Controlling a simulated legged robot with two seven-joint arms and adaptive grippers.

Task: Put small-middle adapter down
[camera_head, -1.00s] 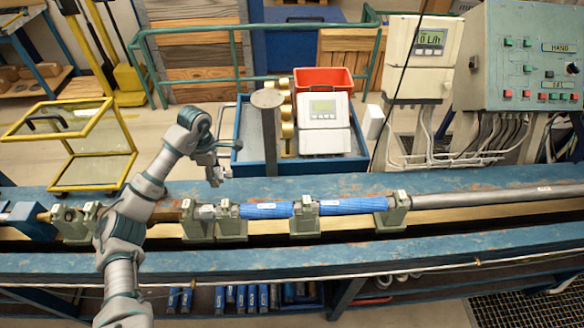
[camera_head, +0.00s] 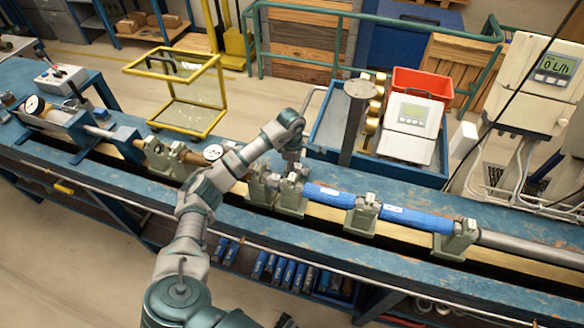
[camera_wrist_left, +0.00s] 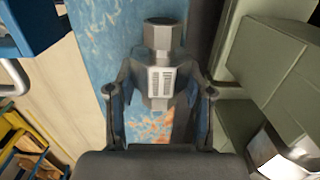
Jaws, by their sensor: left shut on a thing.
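In the wrist view, my left gripper (camera_wrist_left: 160,78) is shut on a short grey metal adapter (camera_wrist_left: 160,65) with a hexagonal head and a white label. A blue painted surface and a dark gap lie below it. In the head view, my left gripper (camera_head: 294,162) is over the back blue beam, near a green clamp (camera_head: 291,192) at the left end of the blue pipe (camera_head: 330,195). The adapter is hard to make out there, and its contact with the beam cannot be told. My right gripper is not in view.
More green clamps (camera_head: 363,215) hold the pipe line on the bench (camera_head: 270,235). A dial gauge (camera_head: 212,153) stands left of my gripper. Behind are a blue tray with a grey post (camera_head: 355,125) and a meter display (camera_head: 412,115). The back beam has bare stretches.

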